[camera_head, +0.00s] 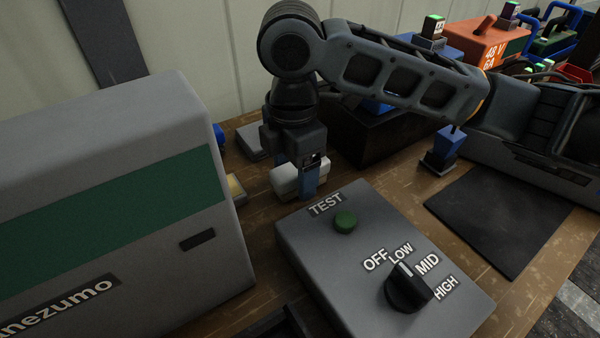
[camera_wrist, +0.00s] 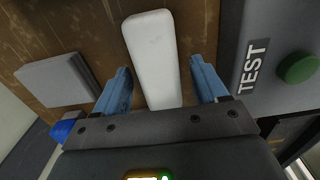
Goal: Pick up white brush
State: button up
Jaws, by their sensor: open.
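The white brush (camera_wrist: 153,58) is a pale, rounded, elongated block on the wooden bench. In the wrist view it lies between the two blue fingers of my gripper (camera_wrist: 160,88), with a gap on each side. My gripper is open. In the head view my gripper (camera_head: 297,182) points down over the bench just behind the grey test box. The white brush (camera_head: 284,180) shows there beside the blue finger, and part of it is hidden by the gripper.
The grey box with a TEST button and dial (camera_head: 385,265) stands close to the brush. A large grey-green case (camera_head: 110,190) is at left. A flat grey block (camera_wrist: 57,80) lies left of the brush. A dark mat (camera_head: 505,215) and blue piece (camera_head: 447,140) are at right.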

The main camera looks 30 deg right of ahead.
jog(key=shift+c, duration=0.3)
jog(key=c, duration=1)
jog(key=shift+r, duration=0.1)
notch_tip(320, 180, up, 10)
jog(key=shift+f+p, duration=0.1)
jog(key=shift+p, duration=0.2)
